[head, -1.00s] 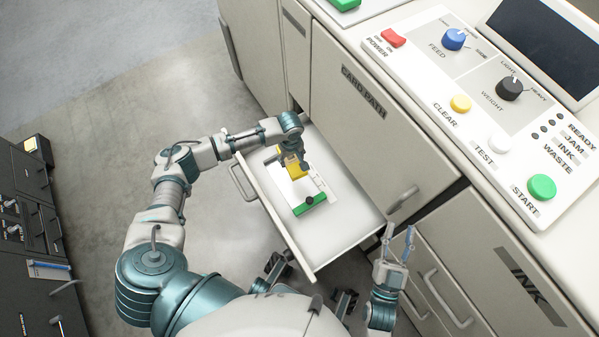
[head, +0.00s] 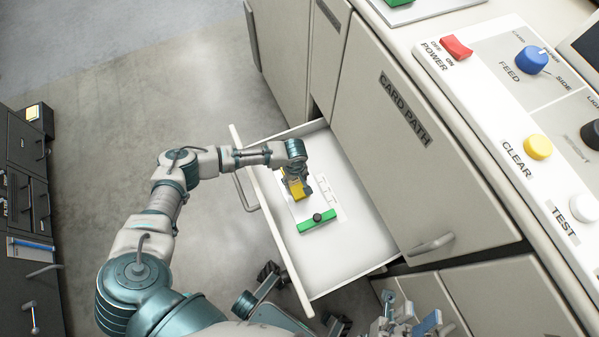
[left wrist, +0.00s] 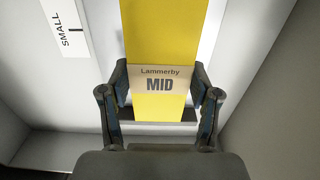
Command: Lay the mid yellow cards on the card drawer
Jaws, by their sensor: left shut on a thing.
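The yellow card stack (left wrist: 159,35) has a band reading "Lammerby MID". My left gripper (left wrist: 162,85) is shut on it, with one finger on each side of the band. In the head view the yellow cards (head: 297,188) show beneath my left gripper (head: 294,178), inside the outline of the card drawer (head: 360,250). The drawer is pulled open and white inside. I cannot tell whether the cards touch its floor. My right gripper (head: 408,322) is at the bottom edge, empty, with its fingers apart.
A green bar with a dark knob (head: 317,220) lies in the drawer near the cards. A "SMALL" label (left wrist: 66,28) is beside them in the wrist view. The CARD PATH door (head: 400,140) and control panel (head: 520,100) are to the right. Open floor lies left.

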